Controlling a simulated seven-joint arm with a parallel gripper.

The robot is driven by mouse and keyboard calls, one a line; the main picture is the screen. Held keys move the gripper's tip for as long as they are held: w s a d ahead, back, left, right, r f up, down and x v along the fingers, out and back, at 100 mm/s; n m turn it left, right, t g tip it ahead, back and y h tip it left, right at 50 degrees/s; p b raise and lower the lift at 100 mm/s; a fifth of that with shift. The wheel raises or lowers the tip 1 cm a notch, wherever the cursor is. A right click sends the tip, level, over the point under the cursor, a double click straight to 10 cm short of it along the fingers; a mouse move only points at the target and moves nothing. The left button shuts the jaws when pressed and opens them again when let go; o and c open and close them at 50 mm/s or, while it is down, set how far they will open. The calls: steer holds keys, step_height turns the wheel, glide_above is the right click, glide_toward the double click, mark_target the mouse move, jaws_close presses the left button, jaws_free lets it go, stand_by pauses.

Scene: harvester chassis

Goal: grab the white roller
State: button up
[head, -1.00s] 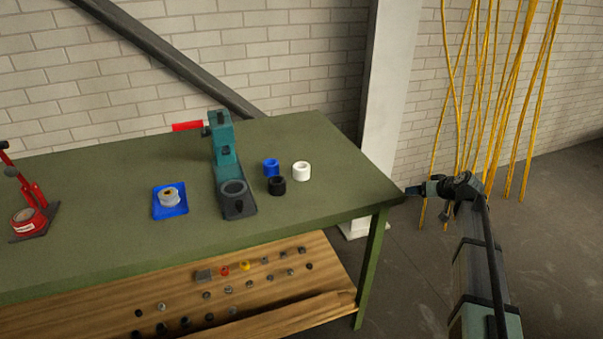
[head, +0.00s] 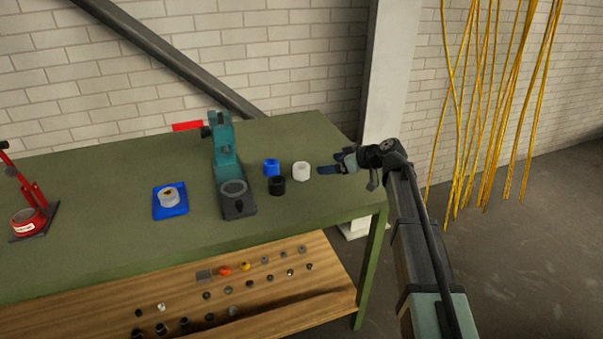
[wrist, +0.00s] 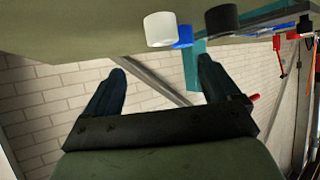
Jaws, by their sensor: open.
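The white roller (head: 301,170) stands upright on the green table, right of the blue and black rollers. My gripper (head: 327,170) is just to the right of the white roller in the head view, with its fingers pointing left toward it. In the wrist view the white roller (wrist: 160,29) shows at the top, beyond and between the two spread fingers of my gripper (wrist: 160,82). The gripper is open and empty. Whether a finger touches the roller cannot be told from the head view.
A blue roller (head: 271,168) and a black roller (head: 277,186) stand close left of the white one. A teal press (head: 224,160) stands further left, with a blue plate (head: 170,212) beside it. The green table (head: 310,210) is clear in front and behind.

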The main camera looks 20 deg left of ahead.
glide_toward(302, 167)
steer(key=shift+s+a+f, duration=0.1)
steer(key=shift+a+f, duration=0.2)
steer(key=shift+a, duration=0.3)
steer(key=shift+s+a+f, duration=0.15)
steer(key=shift+a+f, duration=0.1)
steer(key=shift+a, duration=0.4)
steer(key=shift+s+x, duration=0.2)
steer(key=shift+x, duration=2.8)
steer(key=shift+a+r, duration=0.15)
steer(key=shift+r, duration=0.05)
steer(key=c, duration=1.1)
steer(key=shift+c, duration=0.2)
